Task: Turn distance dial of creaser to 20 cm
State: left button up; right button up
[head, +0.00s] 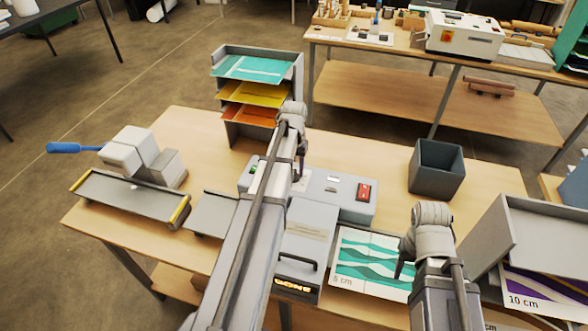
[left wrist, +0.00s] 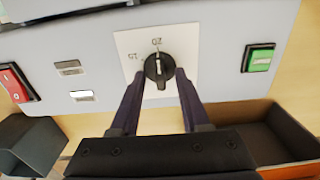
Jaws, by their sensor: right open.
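The creaser (head: 338,185) is a grey machine in the middle of the table. Its black distance dial (left wrist: 158,70) sits on a white plate in the left wrist view, with a pale mark along it towards the upper label. The labels appear upside down, too small to read surely. My left gripper (left wrist: 158,77) is open, its dark fingers on either side of the dial with small gaps visible. In the head view, my left arm hides the dial. My right gripper (head: 399,272) is open and empty above the printed sheet at the table's front right.
The creaser carries a red switch (head: 364,191) and a green button (left wrist: 258,58). A paper rack (head: 298,75) stands behind, a dark bin (head: 437,180) to the right. A blue-handled device (head: 140,155) stands left. Bare tabletop shows between machine and bin.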

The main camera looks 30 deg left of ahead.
aim_at(294, 172)
pick_arm(q)
notch_tip(294, 172, up, 8)
jog(key=p, duration=0.8)
jog(key=shift+f, duration=0.1)
dwell(0.5)
